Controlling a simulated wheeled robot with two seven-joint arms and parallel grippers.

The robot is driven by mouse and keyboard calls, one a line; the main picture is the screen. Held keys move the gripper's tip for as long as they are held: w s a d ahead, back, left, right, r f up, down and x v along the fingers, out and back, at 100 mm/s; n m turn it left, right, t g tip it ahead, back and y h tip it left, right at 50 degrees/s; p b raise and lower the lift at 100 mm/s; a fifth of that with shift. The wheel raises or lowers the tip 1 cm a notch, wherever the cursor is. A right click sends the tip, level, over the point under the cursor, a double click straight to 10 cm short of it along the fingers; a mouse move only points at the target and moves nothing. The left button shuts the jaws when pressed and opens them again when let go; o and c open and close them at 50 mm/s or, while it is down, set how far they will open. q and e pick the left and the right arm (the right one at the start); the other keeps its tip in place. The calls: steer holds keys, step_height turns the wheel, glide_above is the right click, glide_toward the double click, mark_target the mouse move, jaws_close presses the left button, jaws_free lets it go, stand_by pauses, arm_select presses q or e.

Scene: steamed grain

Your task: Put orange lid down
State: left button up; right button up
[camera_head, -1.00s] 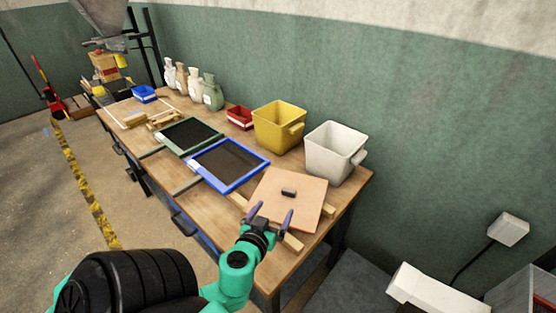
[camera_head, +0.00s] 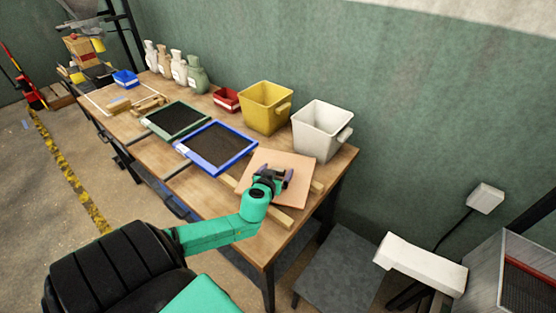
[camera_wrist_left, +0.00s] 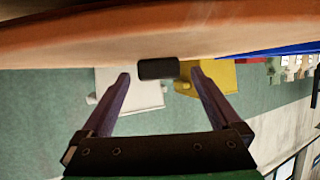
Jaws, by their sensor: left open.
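The orange lid (camera_head: 305,182) is a flat, square, pale orange board lying on wooden strips at the near right end of the table. In the left wrist view the lid (camera_wrist_left: 70,38) fills the top, with its black handle (camera_wrist_left: 158,69) sticking out from its face. My left gripper (camera_head: 276,172) is over the lid, open, with its two purple fingers on either side of the handle. In the left wrist view a gap shows between the handle and each finger. The handle is hidden behind the gripper in the head view. My right gripper is not in view.
A white bin (camera_head: 320,131) and a yellow bin (camera_head: 265,108) stand behind the lid. Blue-framed (camera_head: 250,152) and green-framed (camera_head: 150,122) screens lie to its left.

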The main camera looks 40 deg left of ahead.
arm_select(q)
steer(key=shift+w+f, duration=0.1)
steer(key=c, duration=1)
jaws_close()
steer(key=shift+r, duration=0.25)
step_height(320, 180, up, 20)
steer(key=p, duration=0.1)
steer(key=shift+p, duration=0.4)
